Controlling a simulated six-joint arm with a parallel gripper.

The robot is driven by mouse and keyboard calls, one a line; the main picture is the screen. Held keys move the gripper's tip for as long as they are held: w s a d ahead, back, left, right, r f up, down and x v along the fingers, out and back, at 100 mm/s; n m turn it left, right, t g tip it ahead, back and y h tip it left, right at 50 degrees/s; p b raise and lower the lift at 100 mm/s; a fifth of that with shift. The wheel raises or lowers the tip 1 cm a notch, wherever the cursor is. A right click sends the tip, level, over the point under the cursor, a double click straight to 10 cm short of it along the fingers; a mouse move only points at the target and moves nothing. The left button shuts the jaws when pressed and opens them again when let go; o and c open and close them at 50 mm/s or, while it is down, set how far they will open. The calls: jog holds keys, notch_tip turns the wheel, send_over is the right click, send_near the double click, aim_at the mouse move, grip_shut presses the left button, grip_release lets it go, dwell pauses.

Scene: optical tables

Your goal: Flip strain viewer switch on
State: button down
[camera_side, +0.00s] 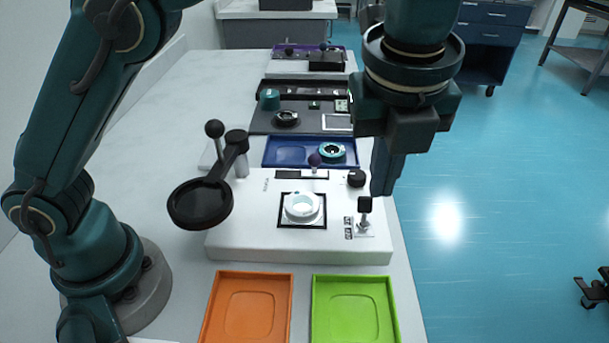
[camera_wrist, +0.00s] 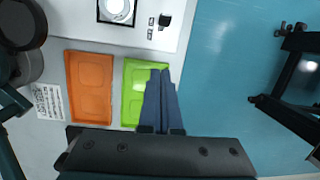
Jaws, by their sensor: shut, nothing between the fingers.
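The strain viewer is a white box (camera_side: 237,238) with a white ring (camera_side: 302,206) in a black-framed square on its top. Its switch (camera_side: 365,207) is a short lever with a black square cap on the right front corner, with small labels beside it. In the wrist view the switch (camera_wrist: 164,21) shows near the top, right of the black-framed square. My gripper (camera_side: 382,192) points down, shut and empty, above and just right of the switch in the side view. In the wrist view my gripper's fingertips (camera_wrist: 160,72) lie over the green tray, apart from the switch.
A black round lens on an arm (camera_side: 200,205) hangs over the box's left side. A black knob (camera_side: 356,178) and a purple-tipped lever (camera_side: 315,160) stand at the box's back. Orange (camera_side: 210,325) and green (camera_side: 391,320) trays lie in front. A blue tray (camera_side: 285,153) lies behind.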

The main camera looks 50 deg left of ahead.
jog(key=s+a+r+n+t, duration=0.25)
jog(key=a+r+n, duration=0.45)
jog(key=a, duration=0.5)
jog(key=shift+s+a+f+n+t+h, duration=0.15)
jog(key=shift+s+a+f+n, duration=1.15)
jog(key=shift+n, duration=1.05)
jog(key=shift+s+a+f+n+t+h, duration=0.2)
jog(key=shift+s+a+f+n, duration=0.6)
jog(key=shift+s+n, duration=1.3)
jog(key=shift+s+a+f+n+t+h, duration=0.15)
jog(key=shift+s+a+f+n, duration=0.95)
jog(key=shift+n, duration=1.55)
jog(key=shift+s+r, duration=0.15)
jog(key=f+n, duration=0.2)
jog(key=n, duration=0.1)
jog(key=f+n, duration=0.1)
jog(key=shift+s+d+n, duration=0.15)
jog(key=shift+s+n, duration=0.15)
jog(key=shift+n, duration=0.1)
jog(key=shift+r, duration=0.1)
